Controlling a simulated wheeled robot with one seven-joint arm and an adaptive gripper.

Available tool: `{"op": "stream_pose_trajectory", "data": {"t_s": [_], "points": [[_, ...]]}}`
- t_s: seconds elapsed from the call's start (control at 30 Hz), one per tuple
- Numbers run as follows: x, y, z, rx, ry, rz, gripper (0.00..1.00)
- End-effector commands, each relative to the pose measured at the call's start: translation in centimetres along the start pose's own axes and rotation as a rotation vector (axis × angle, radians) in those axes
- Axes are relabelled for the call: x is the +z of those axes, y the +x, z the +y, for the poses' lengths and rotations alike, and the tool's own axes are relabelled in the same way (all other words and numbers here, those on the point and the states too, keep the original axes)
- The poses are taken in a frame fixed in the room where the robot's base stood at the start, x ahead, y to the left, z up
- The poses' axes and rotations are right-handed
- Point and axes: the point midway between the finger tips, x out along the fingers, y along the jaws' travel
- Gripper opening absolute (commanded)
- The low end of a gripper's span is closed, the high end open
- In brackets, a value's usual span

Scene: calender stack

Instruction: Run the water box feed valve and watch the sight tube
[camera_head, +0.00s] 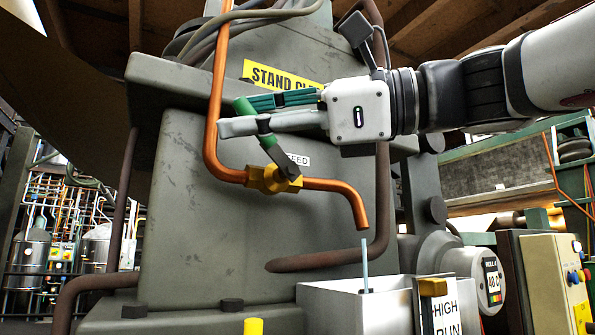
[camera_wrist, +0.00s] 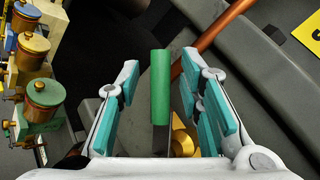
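The feed valve is a brass body (camera_head: 273,179) on a copper pipe (camera_head: 214,110), beside a plate reading "FEED". Its lever has a green grip (camera_head: 243,106) and tilts up to the left. My gripper (camera_head: 238,115) is at the lever's upper end. In the wrist view the green grip (camera_wrist: 160,85) stands between my open fingers (camera_wrist: 160,68), with gaps on both sides. The pipe's outlet bends down over the white water box (camera_head: 340,310). A thin pale blue upright piece (camera_head: 365,266) rises from the box; I cannot tell if it is the sight tube or water.
A sign marked "HIGH" and "RUN" (camera_head: 447,308) is on the box's right, with a yellow piece (camera_head: 433,287) at its top. A yellow "STAND CL..." sign (camera_head: 268,74) is behind my gripper. A dial (camera_head: 492,283) and a cream control box (camera_head: 552,280) stand at right.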

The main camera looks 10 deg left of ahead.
Motion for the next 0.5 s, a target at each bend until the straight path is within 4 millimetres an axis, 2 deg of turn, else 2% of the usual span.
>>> {"op": "stream_pose_trajectory", "data": {"t_s": [0.07,0.1,0.23,0.5], "points": [[0.00,-0.01,0.00,0.000,0.000,0.000,0.34],[0.00,-0.01,0.00,0.000,0.000,0.000,0.29],[-0.02,-0.02,0.00,0.000,0.000,0.000,0.00],[-0.11,-0.01,0.05,0.001,0.003,0.000,0.00]]}}
